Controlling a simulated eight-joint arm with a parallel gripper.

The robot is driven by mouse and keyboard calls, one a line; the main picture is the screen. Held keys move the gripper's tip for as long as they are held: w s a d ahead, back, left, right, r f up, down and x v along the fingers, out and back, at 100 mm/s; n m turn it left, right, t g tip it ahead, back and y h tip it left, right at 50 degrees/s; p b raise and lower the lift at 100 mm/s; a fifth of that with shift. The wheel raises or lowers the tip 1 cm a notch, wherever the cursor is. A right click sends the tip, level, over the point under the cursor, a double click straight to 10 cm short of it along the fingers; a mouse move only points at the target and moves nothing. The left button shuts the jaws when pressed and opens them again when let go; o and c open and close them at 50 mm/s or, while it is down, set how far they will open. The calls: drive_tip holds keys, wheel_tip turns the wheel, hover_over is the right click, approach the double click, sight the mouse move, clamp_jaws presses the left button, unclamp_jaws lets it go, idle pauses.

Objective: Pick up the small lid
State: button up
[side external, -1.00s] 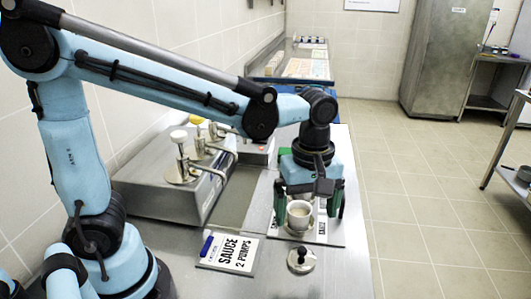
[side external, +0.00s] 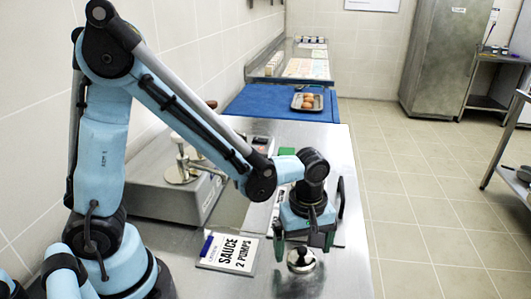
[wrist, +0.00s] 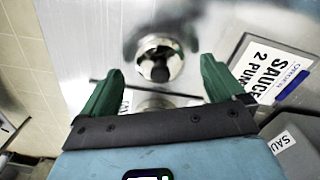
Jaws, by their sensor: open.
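The small lid (side external: 301,260) is a shiny silver disc with a dark knob, lying on the steel counter near its front. In the wrist view the lid (wrist: 160,47) is ahead of and between the green fingertips. My gripper (side external: 305,246) is open and empty, pointing down just behind and above the lid. In the wrist view my gripper (wrist: 160,72) shows its two green fingers spread apart, with nothing between them touching. I cannot tell the exact height gap to the lid.
A sauce sign (side external: 229,252) lies just left of the lid. A steel pump unit (side external: 165,190) stands at the left. A blue board (side external: 265,100) and a tray with eggs (side external: 308,108) are further back. The counter right of the lid is free.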

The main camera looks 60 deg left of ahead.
drive_tip(key=shift+f, duration=0.7)
drive_tip(key=c, duration=1.2)
drive_tip(key=shift+r, duration=0.15)
